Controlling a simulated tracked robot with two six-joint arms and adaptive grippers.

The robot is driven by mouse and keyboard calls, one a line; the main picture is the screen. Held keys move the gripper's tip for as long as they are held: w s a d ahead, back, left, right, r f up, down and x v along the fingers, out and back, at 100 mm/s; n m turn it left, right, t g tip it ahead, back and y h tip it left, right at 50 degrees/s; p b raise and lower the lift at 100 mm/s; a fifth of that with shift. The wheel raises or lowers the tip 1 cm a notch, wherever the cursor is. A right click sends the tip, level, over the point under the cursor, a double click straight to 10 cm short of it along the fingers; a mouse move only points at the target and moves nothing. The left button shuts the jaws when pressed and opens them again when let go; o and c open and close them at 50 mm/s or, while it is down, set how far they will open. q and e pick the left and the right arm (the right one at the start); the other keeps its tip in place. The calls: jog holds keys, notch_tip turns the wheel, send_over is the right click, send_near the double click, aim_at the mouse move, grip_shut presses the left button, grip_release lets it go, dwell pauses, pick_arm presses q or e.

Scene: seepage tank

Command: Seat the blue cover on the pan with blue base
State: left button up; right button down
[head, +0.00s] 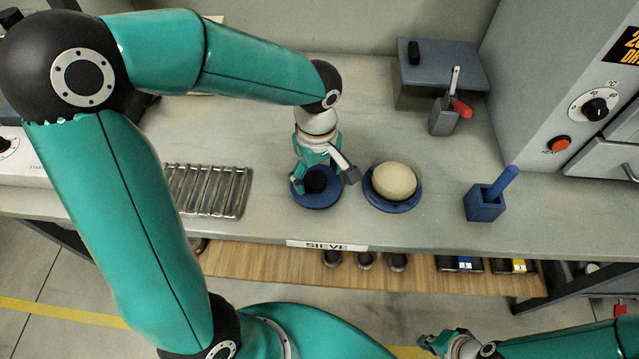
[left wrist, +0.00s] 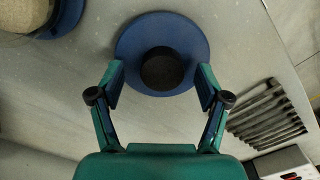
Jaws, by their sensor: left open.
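The blue cover (head: 320,202) is a round blue disc with a black knob, lying on the bench. In the left wrist view the cover (left wrist: 140,38) lies just ahead of my left gripper (left wrist: 161,80). The gripper is open, its fingers to either side of the knob with gaps between. In the head view my left gripper (head: 325,172) is over the cover. The pan with blue base (head: 392,207) stands just right of the cover, with pale material at its top. It is partly seen at the left wrist view's top left (left wrist: 68,16). My right gripper (head: 445,343) is low, away from both.
A metal rack (head: 208,190) lies left of the cover. A blue block holder with a handle (head: 486,203) stands at right. The bench's front edge is near the cover.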

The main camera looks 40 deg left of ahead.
pick_arm(q)
jog(key=shift+f, duration=0.3)
jog(key=c, duration=1.4)
jog(key=shift+r, duration=0.2)
